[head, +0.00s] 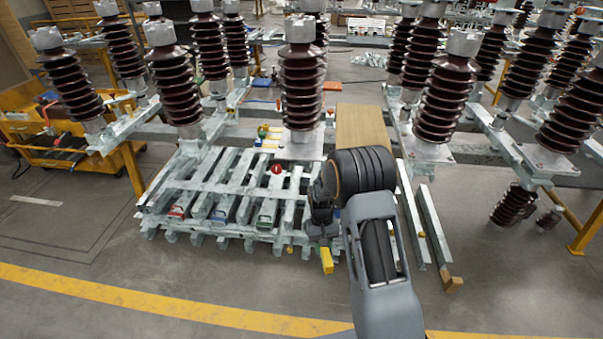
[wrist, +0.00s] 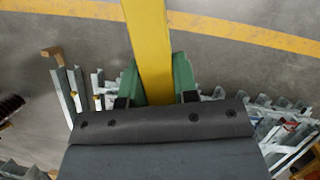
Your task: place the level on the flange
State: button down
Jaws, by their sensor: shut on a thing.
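The level is a yellow bar (head: 326,260). It hangs below my gripper (head: 322,232), in front of the right end of the steel frame pallet. In the wrist view, the yellow level (wrist: 148,40) runs from between the green fingers up past the top edge. My gripper (wrist: 157,82) is shut on it. The level is clear of the floor and rests on nothing that I can see. Pale metal flanges show on the brown insulators, such as the top one on the middle insulator (head: 300,30). I cannot tell which flange is meant.
A pallet of galvanized steel beams (head: 215,190) lies left of my arm. Loose bars (head: 432,225) lie at its right. Insulators (head: 443,100) stand in rows behind and to the right. A yellow cart (head: 70,150) stands at left. The front floor is clear.

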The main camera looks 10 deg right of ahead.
aim_at(298, 156)
jog(key=z, duration=0.1)
jog(key=k, duration=0.45)
jog(key=u, duration=1.25)
jog(key=i, duration=1.35)
jog(key=z, duration=0.25)
